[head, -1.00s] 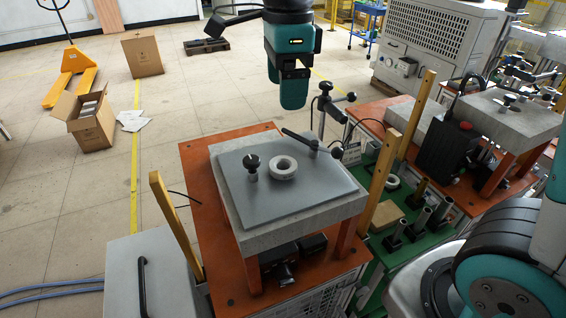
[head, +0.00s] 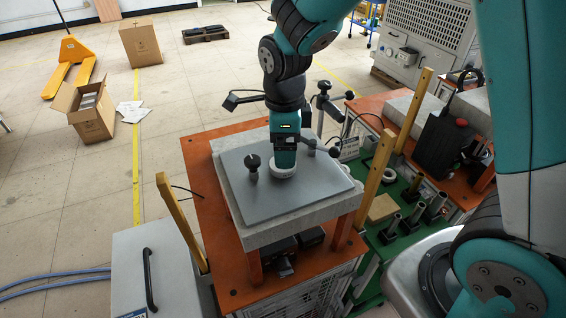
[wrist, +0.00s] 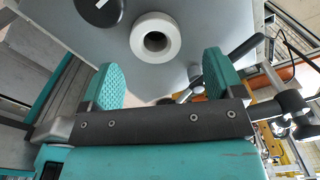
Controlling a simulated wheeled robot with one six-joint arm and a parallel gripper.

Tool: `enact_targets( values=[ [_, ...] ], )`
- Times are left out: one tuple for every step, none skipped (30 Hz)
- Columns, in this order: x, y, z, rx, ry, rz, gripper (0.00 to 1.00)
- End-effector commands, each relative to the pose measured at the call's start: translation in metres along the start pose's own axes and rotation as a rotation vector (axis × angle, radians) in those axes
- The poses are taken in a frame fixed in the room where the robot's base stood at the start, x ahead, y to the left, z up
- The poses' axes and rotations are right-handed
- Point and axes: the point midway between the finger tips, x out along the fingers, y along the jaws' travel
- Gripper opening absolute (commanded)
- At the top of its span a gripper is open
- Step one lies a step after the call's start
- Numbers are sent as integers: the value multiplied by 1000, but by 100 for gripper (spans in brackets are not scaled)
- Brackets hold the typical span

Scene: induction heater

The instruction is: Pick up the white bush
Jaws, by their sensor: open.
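The white bush (head: 283,173) is a short, thick ring lying flat on the grey plate (head: 265,201) of the raised stand. In the wrist view the white bush (wrist: 155,37) shows its dark central hole and sits beyond the fingertips, between their lines. My gripper (head: 284,158) is directly above the bush in the head view and hides part of it. In the wrist view my gripper (wrist: 160,75) is open, with its two teal pads apart and nothing between them. I cannot tell the exact height of the fingertips over the plate.
A black knob (head: 252,165) stands on the plate left of the bush; this knob (wrist: 98,10) also shows in the wrist view. A black clamp arm (wrist: 240,58) reaches in from the right. Wooden posts (head: 378,178) flank the stand.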

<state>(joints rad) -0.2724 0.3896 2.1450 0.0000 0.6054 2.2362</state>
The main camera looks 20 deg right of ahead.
Motion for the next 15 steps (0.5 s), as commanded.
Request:
enact_targets(
  values=[
    [5, 3, -2, 0, 6, 7, 87],
    [9, 4, -2, -1, 6, 7, 87],
    [15, 5, -3, -1, 6, 7, 87],
    [20, 7, -3, -1, 6, 7, 87],
    [26, 6, -3, 0, 6, 7, 87],
    [31, 6, -3, 0, 4, 5, 87],
    [35, 6, -3, 0, 4, 6, 87],
    [37, 5, -2, 0, 3, 4, 87],
    [40, 5, -2, 0, 3, 4, 87],
    [42, 5, -2, 0, 3, 3, 87],
    [43, 5, -2, 0, 2, 3, 87],
    [43, 5, -2, 0, 1, 2, 87],
    [43, 5, -2, 0, 1, 1, 87],
    [43, 5, -2, -1, 1, 1, 87],
    [43, 5, -2, -1, 1, 1, 87]
  ],
)
